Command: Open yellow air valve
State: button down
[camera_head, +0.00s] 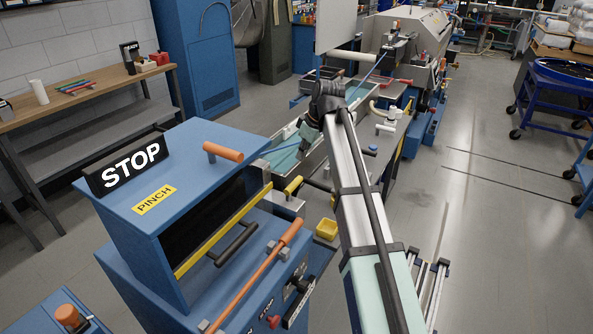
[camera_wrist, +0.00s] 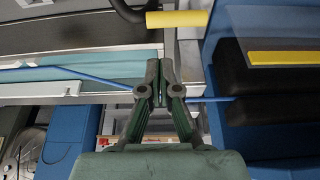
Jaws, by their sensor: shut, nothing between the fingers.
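The yellow valve handle (camera_head: 293,186) is a short bar on the grey block at the right side of the blue machine in the head view. In the wrist view, a yellow bar (camera_wrist: 177,19) joined to a black curved pipe (camera_wrist: 130,10) lies at the top; it looks like the same handle. My gripper (camera_wrist: 160,64) is shut and empty, its fingertips a little below the bar in the picture and apart from it.
The blue machine (camera_head: 140,165) has a STOP sign (camera_head: 127,166), orange handles and a yellow-edged opening. A blue strand (camera_wrist: 60,70) crosses behind my fingers in the wrist view. A long trough (camera_head: 285,160) lies beyond.

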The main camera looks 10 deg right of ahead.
aim_at(293, 185)
jog(key=shift+s+a+r, duration=0.1)
jog(key=shift+a, duration=0.15)
jog(key=shift+p+x, duration=1.25)
jog(key=shift+x, duration=3.75)
